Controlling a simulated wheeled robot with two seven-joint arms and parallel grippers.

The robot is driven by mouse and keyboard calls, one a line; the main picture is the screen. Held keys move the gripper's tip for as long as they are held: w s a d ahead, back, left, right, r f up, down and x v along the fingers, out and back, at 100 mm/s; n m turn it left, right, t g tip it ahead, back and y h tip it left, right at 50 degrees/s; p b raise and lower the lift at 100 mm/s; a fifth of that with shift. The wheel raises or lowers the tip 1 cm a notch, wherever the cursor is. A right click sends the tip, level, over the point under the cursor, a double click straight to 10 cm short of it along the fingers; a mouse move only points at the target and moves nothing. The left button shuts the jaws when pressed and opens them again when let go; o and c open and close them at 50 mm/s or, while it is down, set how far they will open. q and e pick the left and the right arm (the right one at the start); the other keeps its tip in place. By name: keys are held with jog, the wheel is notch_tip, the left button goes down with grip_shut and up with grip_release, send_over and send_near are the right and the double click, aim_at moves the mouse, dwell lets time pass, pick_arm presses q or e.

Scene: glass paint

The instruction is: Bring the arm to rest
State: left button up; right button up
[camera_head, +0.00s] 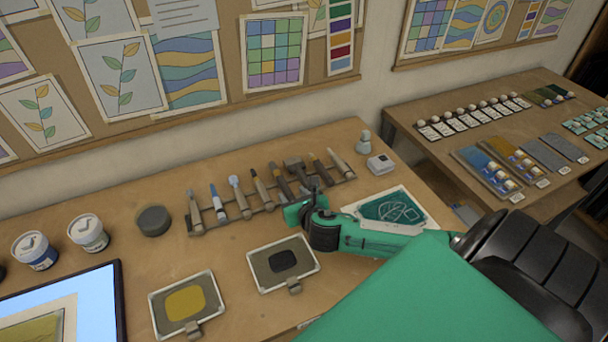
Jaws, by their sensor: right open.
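My right arm, green and black, comes in from the lower right and reaches over the wooden worktable (120,215). My right gripper (298,208) is open at the near side of the tool rack (262,208), close to the dark-handled tools. I see nothing held in it, though its fingers are small and partly hidden by the wrist. My left gripper and left arm are not in view.
Brushes and tools lean in the rack. A dark tray (283,264), a yellow paint tray (185,304), a teal glass piece (392,208), jars (88,232) and a screen (75,310) are on the table. A side table (440,110) holds samples.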

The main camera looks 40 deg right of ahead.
jog(key=b+v, duration=0.1)
jog(key=v, duration=0.7)
